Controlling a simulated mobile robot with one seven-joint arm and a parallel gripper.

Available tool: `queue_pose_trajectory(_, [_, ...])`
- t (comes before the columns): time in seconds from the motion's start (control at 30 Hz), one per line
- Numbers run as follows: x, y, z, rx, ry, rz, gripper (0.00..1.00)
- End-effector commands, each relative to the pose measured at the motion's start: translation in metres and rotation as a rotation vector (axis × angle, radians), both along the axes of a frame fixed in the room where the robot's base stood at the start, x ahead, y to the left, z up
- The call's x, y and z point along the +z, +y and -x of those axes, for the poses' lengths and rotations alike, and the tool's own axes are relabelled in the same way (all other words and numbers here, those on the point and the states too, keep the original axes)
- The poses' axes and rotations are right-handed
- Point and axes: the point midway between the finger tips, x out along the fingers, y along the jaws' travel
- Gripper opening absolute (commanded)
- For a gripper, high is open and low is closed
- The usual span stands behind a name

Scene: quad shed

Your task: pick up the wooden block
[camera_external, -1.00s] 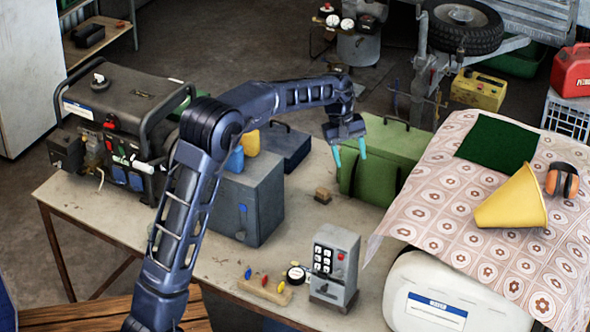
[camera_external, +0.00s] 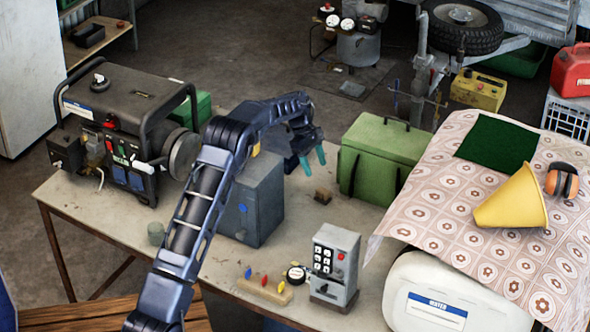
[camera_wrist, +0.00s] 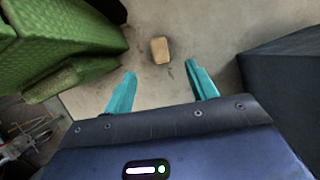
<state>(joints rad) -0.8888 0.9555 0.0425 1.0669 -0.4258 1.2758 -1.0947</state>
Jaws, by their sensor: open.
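The wooden block (camera_external: 323,196) is a small brown block lying on the workbench between the grey cabinet and the green box. In the wrist view the block (camera_wrist: 160,50) lies on the bare bench top, beyond the fingertips and roughly in line with the gap between them. My gripper (camera_external: 313,160) is above the bench, higher than the block and apart from it. Its teal fingers (camera_wrist: 160,70) are spread open with nothing between them.
The green box (camera_external: 383,160) stands right of the block; the grey cabinet (camera_external: 262,205) stands left. A grey control box (camera_external: 333,262) and a wooden strip with coloured pegs (camera_external: 262,290) are nearer the front. The bench (camera_external: 345,218) around the block is clear.

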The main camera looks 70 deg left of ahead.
Motion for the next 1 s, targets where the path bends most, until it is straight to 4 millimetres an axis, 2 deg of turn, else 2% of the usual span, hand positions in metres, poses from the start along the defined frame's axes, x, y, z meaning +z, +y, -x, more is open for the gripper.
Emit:
queue_pose_trajectory(0.17, [-0.014, -0.004, -0.003, 0.001, 0.002, 0.002, 0.57])
queue_pose_trajectory(0.4, [-0.045, -0.015, -0.010, 0.000, 0.001, 0.002, 0.57])
queue_pose_trajectory(0.67, [-0.060, -0.020, -0.014, 0.001, 0.001, 0.002, 0.57])
queue_pose_trajectory(1.0, [-0.098, -0.031, -0.022, 0.000, -0.001, 0.001, 0.57])
